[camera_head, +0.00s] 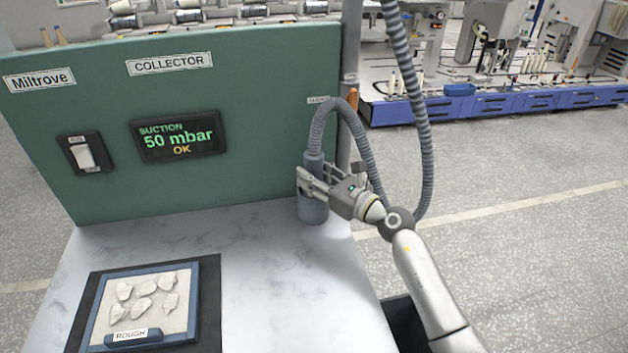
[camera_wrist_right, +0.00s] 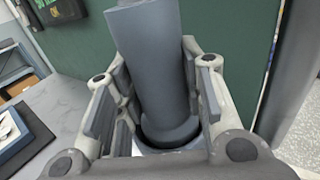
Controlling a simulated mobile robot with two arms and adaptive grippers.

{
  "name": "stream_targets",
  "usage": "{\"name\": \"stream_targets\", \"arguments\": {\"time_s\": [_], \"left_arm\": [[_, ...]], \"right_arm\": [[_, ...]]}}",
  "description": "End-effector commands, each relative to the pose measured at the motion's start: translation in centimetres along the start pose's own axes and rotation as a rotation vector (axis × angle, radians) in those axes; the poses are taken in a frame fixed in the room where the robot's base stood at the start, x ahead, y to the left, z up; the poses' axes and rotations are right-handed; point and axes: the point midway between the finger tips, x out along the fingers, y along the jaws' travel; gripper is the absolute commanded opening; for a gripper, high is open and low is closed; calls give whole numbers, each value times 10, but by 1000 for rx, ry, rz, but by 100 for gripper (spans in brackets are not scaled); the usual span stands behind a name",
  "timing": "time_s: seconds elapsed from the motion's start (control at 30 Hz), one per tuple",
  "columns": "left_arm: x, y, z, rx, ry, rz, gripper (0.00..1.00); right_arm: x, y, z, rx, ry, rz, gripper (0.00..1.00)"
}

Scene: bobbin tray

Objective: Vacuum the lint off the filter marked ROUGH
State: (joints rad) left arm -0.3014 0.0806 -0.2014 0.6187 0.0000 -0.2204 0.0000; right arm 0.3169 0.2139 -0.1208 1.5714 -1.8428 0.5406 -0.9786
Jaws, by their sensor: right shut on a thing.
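The filter marked ROUGH (camera_head: 183,308) lies on the left of the white table, in a blue frame on a dark mat, with several pale lint clumps (camera_head: 142,306) on it. The grey vacuum nozzle (camera_head: 314,211) stands upright at the table's back right, with its ribbed hose (camera_head: 345,104) rising from the top. My right gripper (camera_head: 308,181) is shut around the nozzle; in the right wrist view the nozzle (camera_wrist_right: 150,55) is between its fingers. The nozzle's lower end sits within a dark ring there. My left gripper is not in view.
The green collector panel (camera_head: 250,130) stands behind the table; its display (camera_head: 178,137) reads SUCTION 50 mbar OK. A white rocker switch (camera_head: 82,153) is on its left. The table between nozzle and filter is clear (camera_head: 265,265). The hose loops down right of the table.

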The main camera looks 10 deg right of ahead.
Motion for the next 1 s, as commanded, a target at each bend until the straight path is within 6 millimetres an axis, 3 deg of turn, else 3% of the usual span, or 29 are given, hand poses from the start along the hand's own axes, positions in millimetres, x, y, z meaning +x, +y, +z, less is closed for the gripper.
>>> {"name": "stream_targets", "arguments": {"time_s": [0.2, 0.4, 0.67, 1.0], "left_arm": [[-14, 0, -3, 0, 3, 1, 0], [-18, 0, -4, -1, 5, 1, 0], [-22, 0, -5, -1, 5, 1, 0], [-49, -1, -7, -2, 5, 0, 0]], "right_arm": [[0, 0, 46, -6, -6, 0, 8], [0, 0, 79, -5, -6, 1, 8], [0, 0, 95, -1, -3, 0, 8], [0, 0, 120, -2, -2, 0, 8]]}}
